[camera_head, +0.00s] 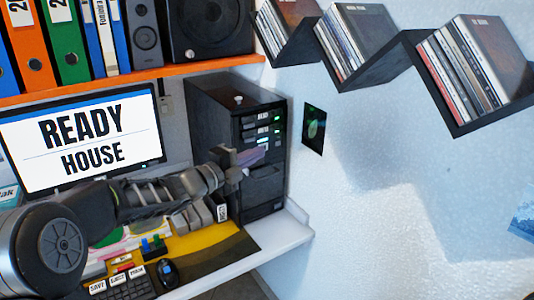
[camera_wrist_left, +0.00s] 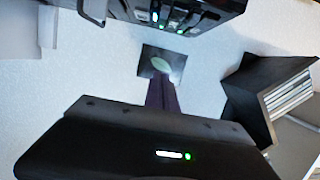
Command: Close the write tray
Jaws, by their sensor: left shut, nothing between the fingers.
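The black computer tower (camera_head: 212,125) stands on the white desk at the right, with several labelled drive slots (camera_head: 263,130) and green lights on its front. The labels are too small to read surely. I cannot make out a tray sticking out of the slots; my gripper hides part of the front below them. My left gripper (camera_head: 252,157) is shut and empty, just in front of the tower's front at mid height. Whether it touches the tower is unclear. In the left wrist view its purple fingers (camera_wrist_left: 162,95) point toward the wall, with the tower (camera_wrist_left: 190,12) at the top. My right gripper is not in view.
A monitor (camera_head: 82,140) reads READY HOUSE. A keyboard (camera_head: 125,288) and mouse (camera_head: 168,272) lie on the desk. An orange shelf (camera_head: 150,75) is above; disc shelves (camera_head: 375,68) hang at the right. A dark poster (camera_head: 314,130) is on the wall beside the tower.

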